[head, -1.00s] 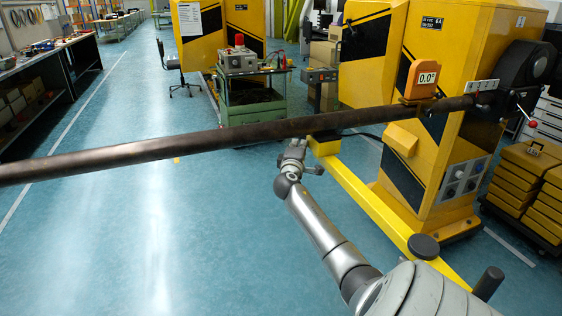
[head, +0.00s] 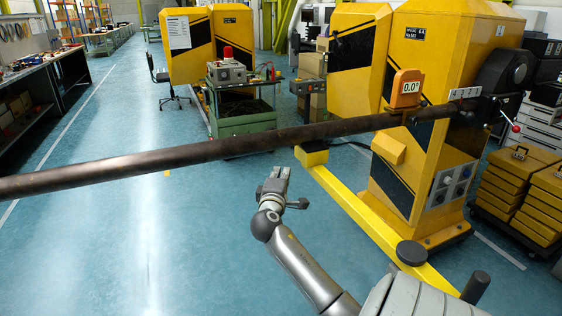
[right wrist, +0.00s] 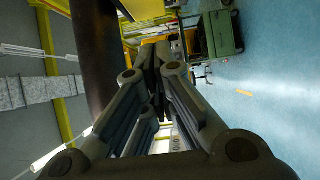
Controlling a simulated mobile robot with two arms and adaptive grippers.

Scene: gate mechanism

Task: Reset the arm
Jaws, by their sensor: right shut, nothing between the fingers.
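A long dark metal arm (head: 200,153) runs across the head view, near level, from the left edge to the black pivot hub (head: 510,72) on the yellow gate cabinet (head: 436,105). An orange display (head: 407,88) on it reads 0.0°. My right gripper (head: 276,174) is below the metal arm and apart from it in the head view, shut and empty. In the right wrist view its fingers (right wrist: 155,70) are together, with the dark metal arm (right wrist: 92,50) to their left. My left gripper is not in view.
A yellow floor beam (head: 350,200) with a black round knob (head: 411,253) stretches from the cabinet's base. A green cart (head: 243,122) with a red-lamp box stands behind. Yellow cases (head: 520,180) are stacked at right. The blue floor (head: 120,230) at left is clear.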

